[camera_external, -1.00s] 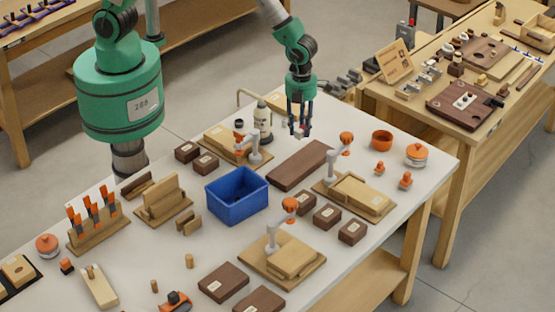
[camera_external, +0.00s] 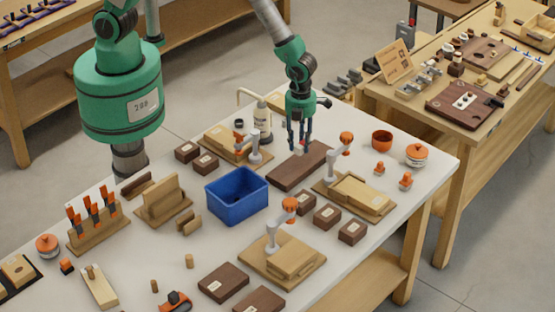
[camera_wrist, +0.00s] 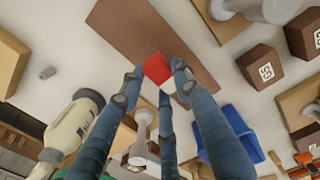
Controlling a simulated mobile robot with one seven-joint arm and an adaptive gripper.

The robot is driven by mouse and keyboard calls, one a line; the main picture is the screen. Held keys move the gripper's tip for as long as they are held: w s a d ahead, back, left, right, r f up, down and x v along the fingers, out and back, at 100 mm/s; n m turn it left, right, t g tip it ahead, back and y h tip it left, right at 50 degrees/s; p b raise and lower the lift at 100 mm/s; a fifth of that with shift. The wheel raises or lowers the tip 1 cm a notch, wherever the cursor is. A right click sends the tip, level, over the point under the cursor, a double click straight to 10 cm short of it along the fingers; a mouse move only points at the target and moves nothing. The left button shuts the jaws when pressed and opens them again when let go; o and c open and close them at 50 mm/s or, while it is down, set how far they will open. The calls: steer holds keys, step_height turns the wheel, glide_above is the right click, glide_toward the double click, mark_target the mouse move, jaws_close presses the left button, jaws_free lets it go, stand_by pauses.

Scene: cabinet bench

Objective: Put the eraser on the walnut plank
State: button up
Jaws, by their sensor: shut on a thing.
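The eraser (camera_wrist: 158,68), a small red block with a white part, is between my fingertips in the wrist view. My gripper (camera_wrist: 160,75) is shut on it. In the external view my gripper (camera_external: 300,147) points down at the far end of the walnut plank, and the eraser is barely visible there. The walnut plank (camera_external: 290,173) is a long dark brown board lying on the white bench top. It also shows in the wrist view (camera_wrist: 135,35), behind the eraser. I cannot tell how large the gap is between eraser and plank.
A blue bin (camera_external: 236,205) stands left of the plank. A clamp fixture with a wooden block (camera_external: 360,195) is close on its right. A pale bottle (camera_external: 268,125) stands behind, near my gripper. Several small dark blocks sit around. The plank's top looks bare.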

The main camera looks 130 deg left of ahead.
mark_target(300, 151)
steer(key=shift+f, duration=1.85)
steer(key=shift+f, duration=0.15)
steer(key=o, duration=1.1)
steer(key=shift+o, duration=0.2)
step_height(300, 151, up, 12)
steer(key=shift+r, duration=0.15)
